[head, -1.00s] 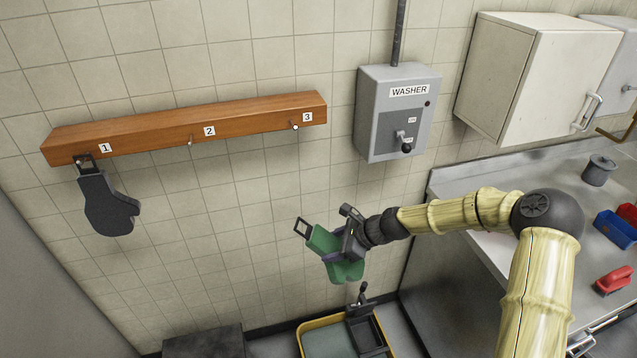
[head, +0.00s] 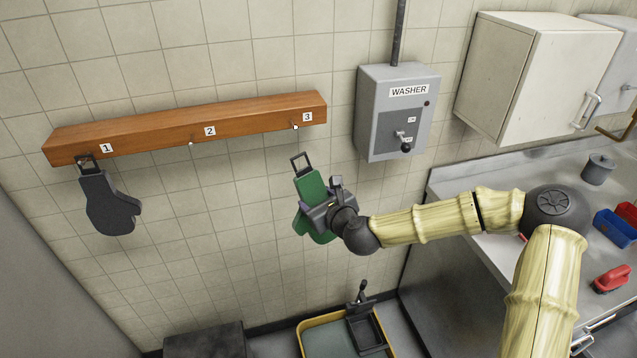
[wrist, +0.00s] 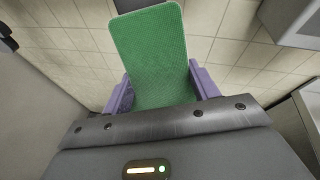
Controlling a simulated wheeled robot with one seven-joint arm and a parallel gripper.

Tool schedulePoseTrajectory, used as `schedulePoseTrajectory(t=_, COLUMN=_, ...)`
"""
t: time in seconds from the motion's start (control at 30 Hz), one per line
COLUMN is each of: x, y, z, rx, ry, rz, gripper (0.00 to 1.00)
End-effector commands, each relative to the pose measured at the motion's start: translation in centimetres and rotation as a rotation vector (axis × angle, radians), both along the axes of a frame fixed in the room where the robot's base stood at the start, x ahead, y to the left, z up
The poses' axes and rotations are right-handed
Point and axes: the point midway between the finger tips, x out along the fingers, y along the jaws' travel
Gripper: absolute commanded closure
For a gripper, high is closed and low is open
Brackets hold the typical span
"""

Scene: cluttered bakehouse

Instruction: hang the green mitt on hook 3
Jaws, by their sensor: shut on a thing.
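The green mitt (head: 310,186) is held in my gripper (head: 316,212), with its dark square loop (head: 300,161) pointing up. The loop is below hook 3 (head: 295,127) and apart from it in the head view. In the wrist view the mitt (wrist: 152,55) stands between the purple fingers of my gripper (wrist: 163,92), and its loop is out of sight. Hook 3 sits under the label 3 at the right end of the wooden rail (head: 250,112) and is bare.
A dark grey mitt (head: 108,203) hangs at hook 1. Hook 2 (head: 191,141) is bare. The grey washer switch box (head: 378,118) juts from the wall right of the rail. A yellow-rimmed mop bucket (head: 312,325) stands below. The wall under hooks 2 and 3 is clear.

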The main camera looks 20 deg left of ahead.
Motion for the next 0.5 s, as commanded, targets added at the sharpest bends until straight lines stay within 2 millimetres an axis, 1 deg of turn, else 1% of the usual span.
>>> schedulePoseTrajectory(t=0.03, x=-0.1, y=0.2, z=1.1, rx=0.015, ry=-0.021, rz=-0.030, gripper=0.65)
schedulePoseTrajectory(t=0.1, x=-0.1, y=0.2, z=2.4, rx=0.034, ry=-0.046, rz=-0.074, gripper=0.65)
schedulePoseTrajectory(t=0.23, x=-0.1, y=0.1, z=4.3, rx=0.061, ry=-0.084, rz=-0.138, gripper=0.65)
schedulePoseTrajectory(t=0.33, x=-0.1, y=-0.1, z=5.1, rx=0.071, ry=-0.099, rz=-0.166, gripper=0.65)
schedulePoseTrajectory(t=0.5, x=-0.1, y=-0.1, z=5.3, rx=0.074, ry=-0.102, rz=-0.172, gripper=0.65)
